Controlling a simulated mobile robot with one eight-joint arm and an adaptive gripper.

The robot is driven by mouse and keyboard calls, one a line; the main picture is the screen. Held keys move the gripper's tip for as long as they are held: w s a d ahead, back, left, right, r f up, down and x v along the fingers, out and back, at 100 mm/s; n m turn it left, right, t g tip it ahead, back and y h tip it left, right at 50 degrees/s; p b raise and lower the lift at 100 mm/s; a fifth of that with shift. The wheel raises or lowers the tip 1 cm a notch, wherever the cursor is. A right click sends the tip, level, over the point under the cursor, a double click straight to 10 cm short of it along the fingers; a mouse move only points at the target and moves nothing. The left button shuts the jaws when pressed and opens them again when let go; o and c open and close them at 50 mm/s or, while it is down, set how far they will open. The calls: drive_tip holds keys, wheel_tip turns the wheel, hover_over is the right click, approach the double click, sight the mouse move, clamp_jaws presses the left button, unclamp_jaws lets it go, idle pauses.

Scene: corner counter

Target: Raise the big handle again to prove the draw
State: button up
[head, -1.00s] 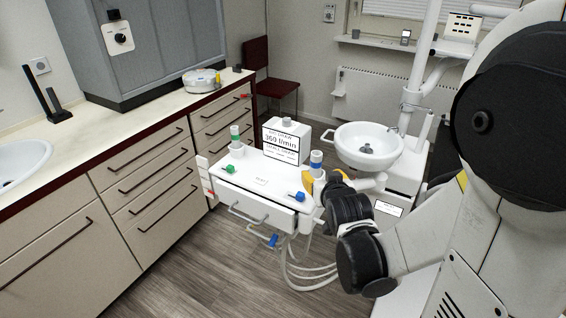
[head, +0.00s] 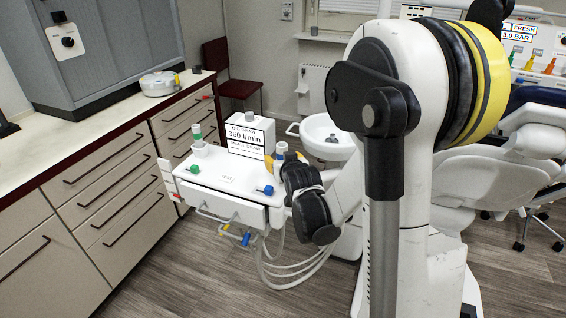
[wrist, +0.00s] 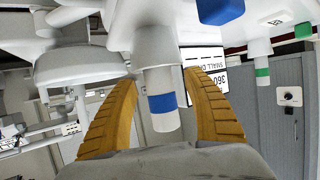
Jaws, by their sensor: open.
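The blue-banded handle (head: 281,148) is the wider of two and stands upright at the right end of the white tray unit (head: 225,177). In the wrist view this handle (wrist: 160,100) lies between the two yellow fingers of my gripper (wrist: 160,78), which are apart with a gap on each side of it. In the head view my gripper (head: 271,163) is partly hidden behind the dark wrist. The slimmer green-banded handle (head: 198,140) stands at the tray's left end. A white box (head: 250,135) on the tray reads 360 l/min, with SMALL DRAW below.
A round white basin (head: 330,140) stands close behind. A counter with drawers (head: 110,190) is left, a dental chair (head: 500,175) right.

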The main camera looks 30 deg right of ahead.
sight(283, 149)
clamp_jaws()
drive_tip(key=shift+r, duration=0.1)
drive_tip(key=shift+r+p, duration=1.5)
drive_tip(key=shift+r, duration=0.45)
